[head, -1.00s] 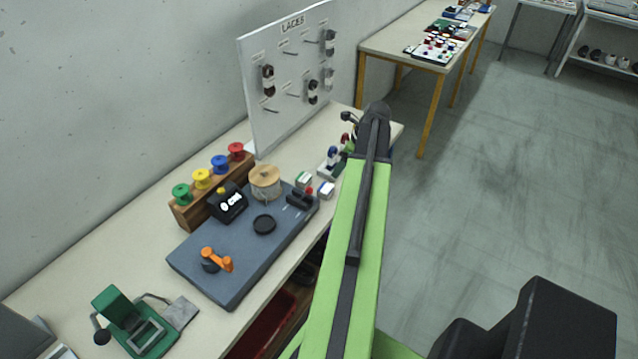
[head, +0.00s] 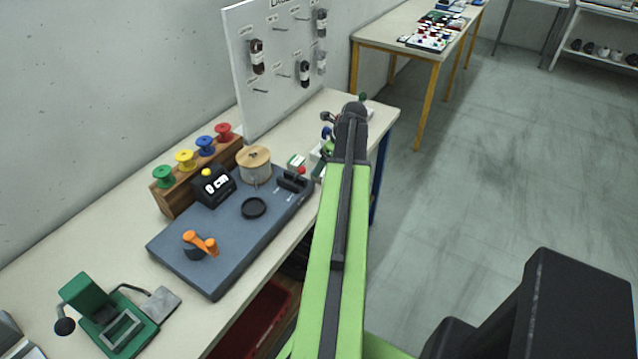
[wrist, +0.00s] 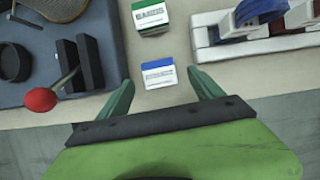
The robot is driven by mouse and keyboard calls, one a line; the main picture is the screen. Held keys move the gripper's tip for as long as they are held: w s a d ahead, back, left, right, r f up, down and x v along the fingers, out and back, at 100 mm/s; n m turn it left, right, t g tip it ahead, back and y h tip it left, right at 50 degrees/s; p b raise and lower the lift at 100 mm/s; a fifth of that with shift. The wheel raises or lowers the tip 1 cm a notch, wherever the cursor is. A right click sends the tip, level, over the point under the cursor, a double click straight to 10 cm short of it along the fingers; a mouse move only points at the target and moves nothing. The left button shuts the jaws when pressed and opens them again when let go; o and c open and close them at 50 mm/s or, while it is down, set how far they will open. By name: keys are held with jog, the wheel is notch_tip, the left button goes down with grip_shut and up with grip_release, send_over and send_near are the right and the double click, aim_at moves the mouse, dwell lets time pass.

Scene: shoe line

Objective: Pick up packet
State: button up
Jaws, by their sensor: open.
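Two small packets lie on the bench top in the wrist view. The packet with a blue label band (wrist: 158,74) is nearer my gripper, and the packet with a green label band (wrist: 151,18) is farther up. My gripper (wrist: 159,78) is open and empty. Its two green fingers stand on either side of the blue packet's lower part, with gaps on both sides. I cannot tell the height of the fingertips above the bench. In the head view the green packet (head: 297,161) shows left of my arm. The blue one is largely hidden by my arm there.
A blue-grey board (head: 222,262) with a spool, a black dish and an orange handle lies left of the packets. A red-knobbed lever (wrist: 41,99) is close left of my fingers. A white rack (wrist: 260,46) with blue and red items stands right. The bench edge is near.

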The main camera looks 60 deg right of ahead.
jog(key=b+x, duration=0.5)
jog(key=shift+s+f, duration=0.1)
jog(key=shift+f, duration=0.1)
jog(key=shift+r, duration=0.2)
jog(key=shift+c, duration=0.3)
jog(key=c, duration=1.5)
jog(key=shift+r+p, duration=0.65)
jog(key=shift+p, duration=0.15)
notch_tip(320, 180, up, 4)
jog(key=p, duration=0.4)
jog(key=shift+s+d+r+p, duration=0.95)
jog(key=shift+s+d, duration=0.05)
jog(key=shift+s, duration=0.65)
jog(key=shift+s+d+r+p, duration=0.95)
jog(key=shift+s, duration=0.7)
jog(key=shift+s+d+r+p, duration=0.95)
jog(key=shift+s+d, duration=0.05)
jog(key=shift+s, duration=0.7)
